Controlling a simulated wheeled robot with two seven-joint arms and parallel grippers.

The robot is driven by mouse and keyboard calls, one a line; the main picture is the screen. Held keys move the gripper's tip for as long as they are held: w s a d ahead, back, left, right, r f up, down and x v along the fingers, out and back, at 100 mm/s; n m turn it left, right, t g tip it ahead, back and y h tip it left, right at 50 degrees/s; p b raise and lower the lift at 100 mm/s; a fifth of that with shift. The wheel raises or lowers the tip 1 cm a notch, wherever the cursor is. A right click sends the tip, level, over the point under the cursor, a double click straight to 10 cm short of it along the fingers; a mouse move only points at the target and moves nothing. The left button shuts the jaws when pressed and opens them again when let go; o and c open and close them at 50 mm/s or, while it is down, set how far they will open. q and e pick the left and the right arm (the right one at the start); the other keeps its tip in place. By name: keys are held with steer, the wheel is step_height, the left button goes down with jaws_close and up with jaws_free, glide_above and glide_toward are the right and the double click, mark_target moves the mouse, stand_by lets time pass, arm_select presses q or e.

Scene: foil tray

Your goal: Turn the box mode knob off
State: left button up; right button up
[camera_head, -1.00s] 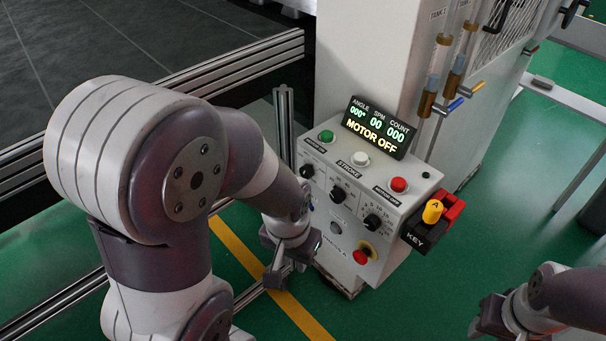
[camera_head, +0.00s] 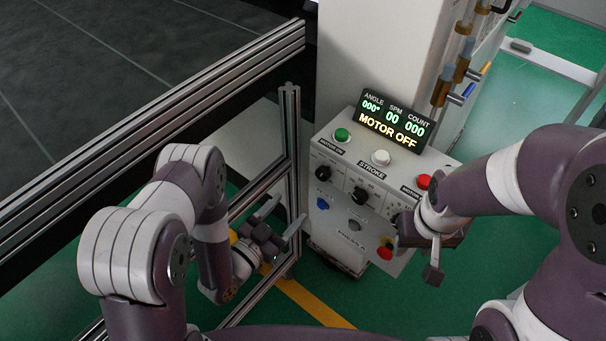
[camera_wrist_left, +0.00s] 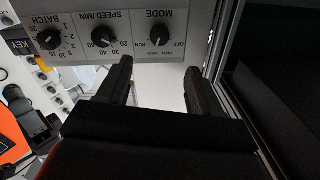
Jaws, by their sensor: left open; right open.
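The control box (camera_head: 335,220) has a row of black knobs. The mode knob (camera_head: 323,172) is the leftmost; it shows upside down in the left wrist view (camera_wrist_left: 158,38) under its MODE label, with OFF and RUN marks. I cannot tell surely which mark it points to. My left gripper (camera_head: 284,214) is open and empty, left of and below the knob, apart from the box. In the left wrist view the mode knob appears just beyond and between its fingers. My right gripper (camera_head: 417,254) is open at the box's lower right, covering part of its front.
The display (camera_head: 392,124) reads MOTOR OFF. Green (camera_head: 342,135), white (camera_head: 380,158) and red (camera_head: 423,181) buttons sit on top. The speed knob (camera_head: 360,196) is right of the mode knob. A metal frame post (camera_head: 291,150) stands close left of the box.

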mark_target(321, 176)
arm_select(q)
steer(key=p+x, duration=0.2)
steer(key=x, duration=0.9)
steer(key=shift+d, duration=0.15)
steer(key=shift+w+d, duration=0.3)
steer(key=c, duration=1.1)
